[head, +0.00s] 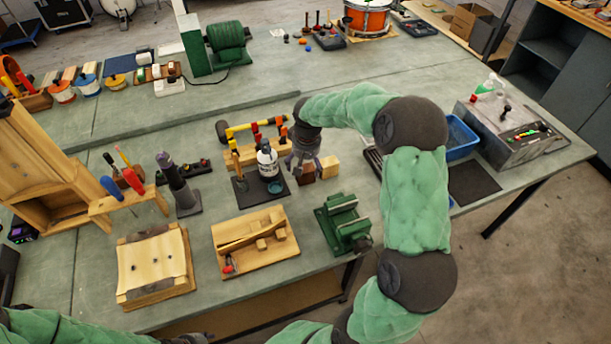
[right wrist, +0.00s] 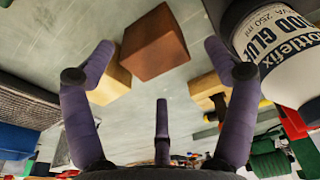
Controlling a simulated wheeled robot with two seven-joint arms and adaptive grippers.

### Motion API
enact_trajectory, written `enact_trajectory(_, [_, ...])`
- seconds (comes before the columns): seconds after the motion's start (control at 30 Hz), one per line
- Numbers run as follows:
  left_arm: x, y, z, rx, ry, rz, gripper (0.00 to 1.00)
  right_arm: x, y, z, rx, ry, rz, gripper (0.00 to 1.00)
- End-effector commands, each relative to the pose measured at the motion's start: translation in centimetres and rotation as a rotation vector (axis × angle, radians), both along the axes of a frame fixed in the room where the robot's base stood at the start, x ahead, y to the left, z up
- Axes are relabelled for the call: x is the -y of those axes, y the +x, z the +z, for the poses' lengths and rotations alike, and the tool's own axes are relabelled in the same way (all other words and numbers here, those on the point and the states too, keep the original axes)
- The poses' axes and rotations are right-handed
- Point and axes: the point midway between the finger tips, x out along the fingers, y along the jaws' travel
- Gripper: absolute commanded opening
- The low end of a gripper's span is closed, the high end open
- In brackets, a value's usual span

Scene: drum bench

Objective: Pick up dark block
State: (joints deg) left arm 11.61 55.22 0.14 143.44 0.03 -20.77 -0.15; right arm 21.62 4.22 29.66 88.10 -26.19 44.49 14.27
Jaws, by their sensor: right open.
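The dark block (right wrist: 153,42) is a reddish-brown cube on the bench, seen between my spread fingers in the right wrist view. In the head view the dark block (head: 307,174) is partly covered by my right gripper (head: 302,161), which points down over it. The right gripper (right wrist: 160,48) is open and empty, with purple fingers either side of the block; I cannot tell whether they touch it. A pale wooden block (right wrist: 110,78) lies close beside it. My left arm shows at the bottom left of the head view; its gripper is mostly cut off.
A white glue bottle (head: 267,158) stands on a dark mat just left of the block, and is large in the right wrist view (right wrist: 285,50). A green vise (head: 345,222) and a wooden tray (head: 284,252) are nearer. A blue bin (head: 461,138) is to the right.

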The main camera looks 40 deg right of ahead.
Motion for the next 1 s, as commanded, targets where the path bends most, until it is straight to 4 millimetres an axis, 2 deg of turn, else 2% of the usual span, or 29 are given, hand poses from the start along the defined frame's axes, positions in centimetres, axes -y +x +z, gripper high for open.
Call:
enact_trajectory(0.17, [0.0, 0.0, -0.5, 0.0, 0.0, 0.0, 0.4, 0.1, 0.0, -1.1, 0.0, -0.001, 0.0, 0.86])
enact_trajectory(0.43, [0.0, 0.0, -2.0, 0.0, 0.0, 0.0, 0.4, 0.2, 0.1, -4.9, 0.0, 0.0, 0.001, 0.86])
enact_trajectory(0.73, [0.0, 0.0, -2.1, 0.0, 0.0, 0.0, 0.4, 0.2, 0.2, -5.3, 0.001, 0.0, 0.0, 0.86])
enact_trajectory(0.9, [0.0, 0.0, -2.1, 0.0, 0.0, 0.0, 0.4, 0.2, 0.2, -5.3, 0.001, 0.0, 0.0, 0.38])
enact_trajectory(1.0, [0.0, 0.0, -2.1, 0.0, 0.0, 0.0, 0.4, 0.2, 0.2, -5.3, 0.001, 0.0, 0.0, 0.13])
